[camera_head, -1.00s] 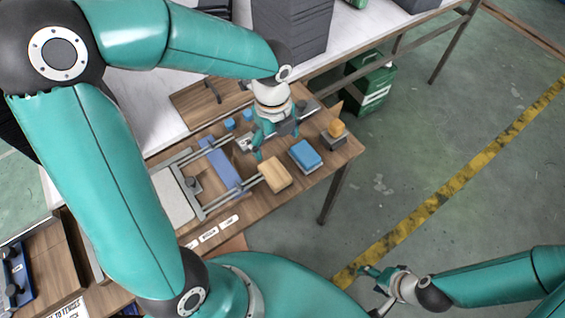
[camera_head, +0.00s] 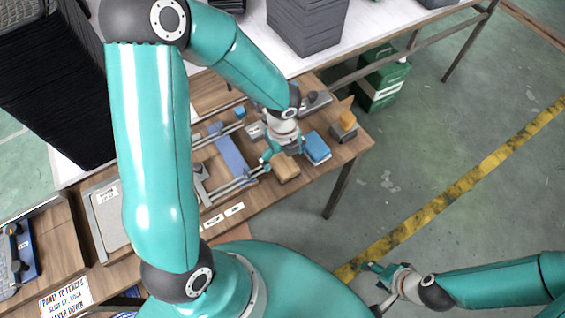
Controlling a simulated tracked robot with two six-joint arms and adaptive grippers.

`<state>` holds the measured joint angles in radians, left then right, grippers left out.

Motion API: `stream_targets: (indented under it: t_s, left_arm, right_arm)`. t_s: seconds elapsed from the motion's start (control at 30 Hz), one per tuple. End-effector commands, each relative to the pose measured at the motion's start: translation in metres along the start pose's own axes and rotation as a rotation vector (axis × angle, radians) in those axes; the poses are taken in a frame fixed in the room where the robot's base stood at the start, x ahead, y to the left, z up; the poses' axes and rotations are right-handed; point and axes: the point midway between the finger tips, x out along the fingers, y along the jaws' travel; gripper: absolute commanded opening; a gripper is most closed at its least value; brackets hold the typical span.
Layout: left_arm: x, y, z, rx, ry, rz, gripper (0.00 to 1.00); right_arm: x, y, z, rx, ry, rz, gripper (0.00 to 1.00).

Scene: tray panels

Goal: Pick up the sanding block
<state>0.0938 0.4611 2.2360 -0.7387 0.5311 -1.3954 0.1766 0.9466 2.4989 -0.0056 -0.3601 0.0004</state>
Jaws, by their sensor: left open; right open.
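A tan block (camera_head: 288,169) lies on the wooden bench top, with a blue block (camera_head: 317,147) to its right. A small orange block (camera_head: 347,118) sits on a grey base (camera_head: 343,133) near the bench's right corner. I cannot tell for certain which block is the sanding block. My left gripper (camera_head: 283,156) is open, pointing down over the bench beside the tan and blue blocks; it partly hides the tan block, and contact cannot be judged. My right gripper (camera_head: 374,288) is open and empty, over the floor away from the bench.
A blue strip (camera_head: 234,160) and metal rails (camera_head: 237,186) lie left of the blocks. A stack of dark trays (camera_head: 305,25) stands on the white table behind. Green boxes (camera_head: 383,82) stand on the floor. Open floor lies right of the bench.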

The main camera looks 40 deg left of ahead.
Motion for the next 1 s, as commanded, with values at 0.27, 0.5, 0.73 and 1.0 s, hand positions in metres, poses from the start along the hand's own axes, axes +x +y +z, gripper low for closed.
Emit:
stream_targets:
  t_s: [0.27,0.5,0.73,1.0]
  left_arm:
    - [0.034,0.0,0.0,0.002,0.001,0.001,0.92]
    - [0.034,-0.001,0.0,0.001,0.0,0.0,0.92]
    - [0.034,-0.001,0.0,0.002,0.0,0.0,0.53]
    - [0.034,-0.001,0.0,0.003,0.0,0.0,0.24]
  right_arm:
    - [0.006,0.002,0.0,0.0,0.0,0.0,0.6]
    - [0.005,0.002,0.0,0.0,0.0,0.0,0.6]
    - [0.005,0.002,0.0,0.0,0.0,0.0,0.6]
    - [0.005,0.002,0.0,0.0,0.0,0.0,0.6]
